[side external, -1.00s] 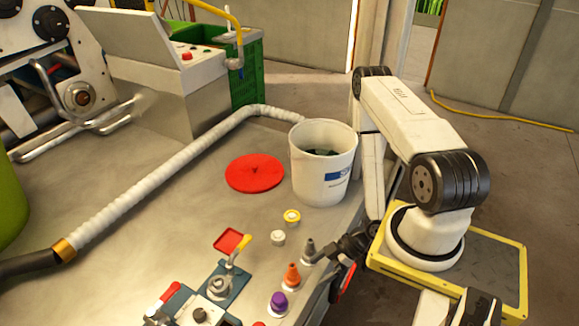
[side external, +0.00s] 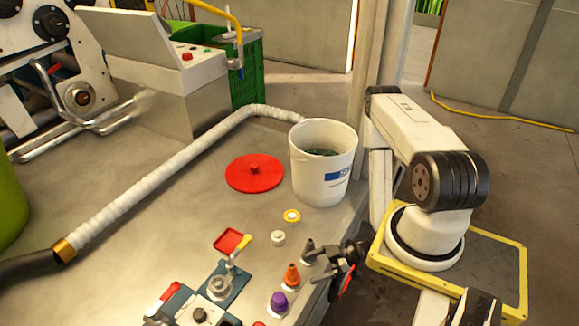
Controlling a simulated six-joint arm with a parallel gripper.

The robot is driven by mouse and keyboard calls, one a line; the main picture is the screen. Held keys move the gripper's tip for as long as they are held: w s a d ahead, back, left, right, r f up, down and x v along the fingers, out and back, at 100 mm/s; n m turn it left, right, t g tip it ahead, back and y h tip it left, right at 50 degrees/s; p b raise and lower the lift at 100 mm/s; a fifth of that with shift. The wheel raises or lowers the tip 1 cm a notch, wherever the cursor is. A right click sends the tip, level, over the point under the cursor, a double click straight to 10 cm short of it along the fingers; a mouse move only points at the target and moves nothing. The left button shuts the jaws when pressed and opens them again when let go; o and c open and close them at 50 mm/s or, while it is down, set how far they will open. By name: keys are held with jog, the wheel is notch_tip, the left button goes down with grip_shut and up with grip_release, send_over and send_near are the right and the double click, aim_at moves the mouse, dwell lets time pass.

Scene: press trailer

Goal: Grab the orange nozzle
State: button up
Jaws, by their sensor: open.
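The orange nozzle (side external: 292,275) stands upright on a pale base near the table's right edge. A dark grey nozzle (side external: 309,250) stands just behind it, and a purple nozzle (side external: 279,302) stands in front of it. My gripper (side external: 322,269) is open and empty, to the right of the orange nozzle at about its height. Its fingers point left toward the row of nozzles. A small gap seems to lie between the fingertips and the orange nozzle.
A white bucket (side external: 322,185) stands behind the nozzles, with a red lid (side external: 255,173) beside it. A fixture with a yellow-handled clamp (side external: 226,278) is to the left. A white hose (side external: 165,180) crosses the table.

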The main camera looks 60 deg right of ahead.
aim_at(292, 275)
jog(key=shift+w+a+f, duration=0.25)
jog(key=shift+w+a, duration=0.2)
jog(key=shift+w, duration=0.05)
jog(key=shift+w+a+f, duration=0.1)
jog(key=shift+x, duration=2.4)
grip_shut()
